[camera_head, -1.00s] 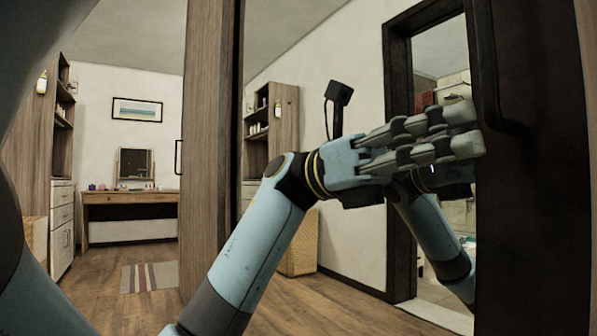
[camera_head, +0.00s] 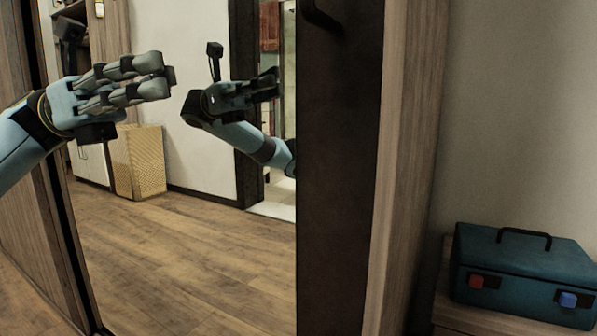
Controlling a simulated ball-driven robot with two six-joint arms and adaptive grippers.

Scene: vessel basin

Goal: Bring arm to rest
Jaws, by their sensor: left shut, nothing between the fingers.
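My left gripper (camera_head: 160,76) is at the upper left of the head view, raised, with its grey fingers pointing right. It is shut, with nothing between its fingers. My light blue left arm (camera_head: 20,145) comes in from the left edge. It is in front of a tall mirror panel (camera_head: 200,260). What looks like the reflection of my arm and gripper shows in the mirror to the right of the real gripper. My right gripper is not in view.
A dark door edge with a handle (camera_head: 322,18) and a wooden side panel (camera_head: 410,170) stand right of the mirror. A teal toolbox (camera_head: 520,258) with red and blue latches sits on a wooden surface (camera_head: 455,316) at lower right. A wicker basket (camera_head: 138,162) and wood floor show in the mirror.

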